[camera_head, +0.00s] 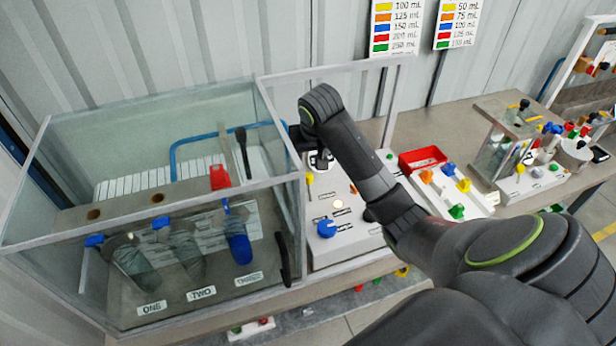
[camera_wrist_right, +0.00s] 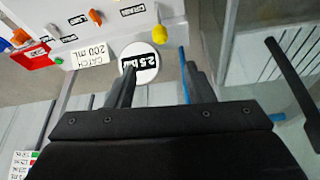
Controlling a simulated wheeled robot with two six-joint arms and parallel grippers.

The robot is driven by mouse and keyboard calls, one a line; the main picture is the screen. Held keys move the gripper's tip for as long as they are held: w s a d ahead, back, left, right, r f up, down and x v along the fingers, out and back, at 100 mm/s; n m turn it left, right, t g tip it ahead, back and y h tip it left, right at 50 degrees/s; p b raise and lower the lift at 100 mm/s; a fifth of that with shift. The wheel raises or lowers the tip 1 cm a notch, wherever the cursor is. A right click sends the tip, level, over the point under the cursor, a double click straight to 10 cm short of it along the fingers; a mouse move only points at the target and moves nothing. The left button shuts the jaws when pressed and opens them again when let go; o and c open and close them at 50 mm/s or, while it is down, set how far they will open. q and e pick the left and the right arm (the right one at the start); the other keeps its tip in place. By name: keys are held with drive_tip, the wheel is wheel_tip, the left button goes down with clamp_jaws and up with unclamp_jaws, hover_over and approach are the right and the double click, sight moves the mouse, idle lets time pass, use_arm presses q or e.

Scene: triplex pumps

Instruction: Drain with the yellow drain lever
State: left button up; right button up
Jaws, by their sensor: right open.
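A small yellow knob (camera_head: 309,178), which may be the yellow drain lever, stands at the left edge of the white control panel (camera_head: 350,247). My left gripper is not in view.
A glass tank (camera_head: 150,97) with tubes labelled ONE and TWO and a third stands left of the panel. A blue knob (camera_head: 327,229) is on the panel front. A red tray (camera_head: 422,158) and another station (camera_head: 530,180) are to the right.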

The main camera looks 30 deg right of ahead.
sight(309, 176)
drive_tip(key=x, duration=1.7)
drive_tip(key=shift+w+d, duration=0.1)
drive_tip(key=shift+w, duration=0.05)
drive_tip(key=shift+c, duration=0.5)
clamp_jaws()
